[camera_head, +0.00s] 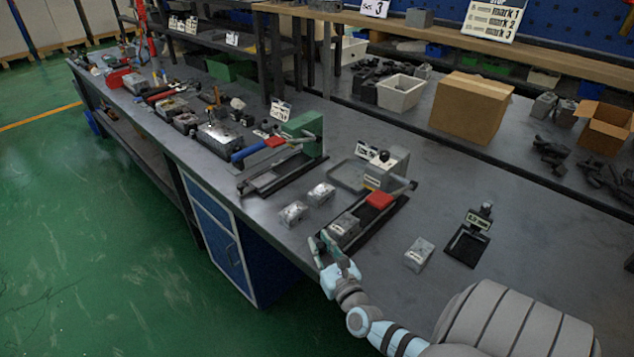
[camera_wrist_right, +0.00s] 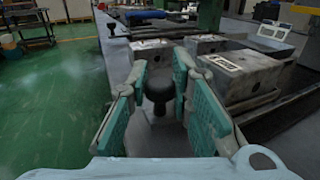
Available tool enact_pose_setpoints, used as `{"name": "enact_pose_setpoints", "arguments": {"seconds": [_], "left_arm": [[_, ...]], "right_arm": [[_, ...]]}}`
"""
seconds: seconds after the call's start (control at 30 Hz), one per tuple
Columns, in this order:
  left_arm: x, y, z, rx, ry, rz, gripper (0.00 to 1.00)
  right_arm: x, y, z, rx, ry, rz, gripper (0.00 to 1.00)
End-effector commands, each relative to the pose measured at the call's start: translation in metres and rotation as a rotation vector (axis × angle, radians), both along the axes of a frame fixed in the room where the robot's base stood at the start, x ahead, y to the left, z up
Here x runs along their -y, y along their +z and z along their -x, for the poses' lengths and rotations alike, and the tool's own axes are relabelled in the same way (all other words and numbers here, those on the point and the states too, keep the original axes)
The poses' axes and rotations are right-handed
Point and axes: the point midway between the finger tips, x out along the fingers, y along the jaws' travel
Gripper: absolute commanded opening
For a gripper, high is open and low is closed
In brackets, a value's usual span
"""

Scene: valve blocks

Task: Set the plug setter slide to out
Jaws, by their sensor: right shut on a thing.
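The plug setter (camera_head: 392,172) is a grey press with a red part, standing on the bench. Its dark slide (camera_head: 376,232) reaches toward the bench's front edge, and a grey metal block (camera_head: 343,227) sits on it. My right gripper (camera_head: 323,244) is at the front end of the slide, beside the block. In the right wrist view, my right gripper (camera_wrist_right: 160,80) has its teal fingers around a black round knob (camera_wrist_right: 159,91) on a short stem and is shut on it. The block (camera_wrist_right: 235,75) with a white label is just right of the fingers. My left gripper is out of view.
Two loose metal blocks (camera_head: 306,203) lie left of the slide and another block (camera_head: 419,253) lies right of it. A black stand with a label (camera_head: 467,245) is farther right. A green press (camera_head: 302,133) stands to the left. The bench front at right is clear.

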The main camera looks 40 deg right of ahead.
Motion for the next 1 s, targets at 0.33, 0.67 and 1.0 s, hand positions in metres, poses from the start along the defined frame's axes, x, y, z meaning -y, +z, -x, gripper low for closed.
{"name": "enact_pose_setpoints", "arguments": {"seconds": [0.33, 0.67, 1.0], "left_arm": [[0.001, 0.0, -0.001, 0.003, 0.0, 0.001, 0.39], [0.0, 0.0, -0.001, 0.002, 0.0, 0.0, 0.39], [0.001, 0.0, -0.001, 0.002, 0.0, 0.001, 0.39]], "right_arm": [[-0.002, -0.002, 0.0, -0.005, 0.004, -0.002, 0.39], [-0.01, -0.003, 0.022, -0.008, 0.006, -0.002, 0.39], [-0.039, -0.002, 0.103, -0.007, 0.004, -0.001, 0.39]]}}
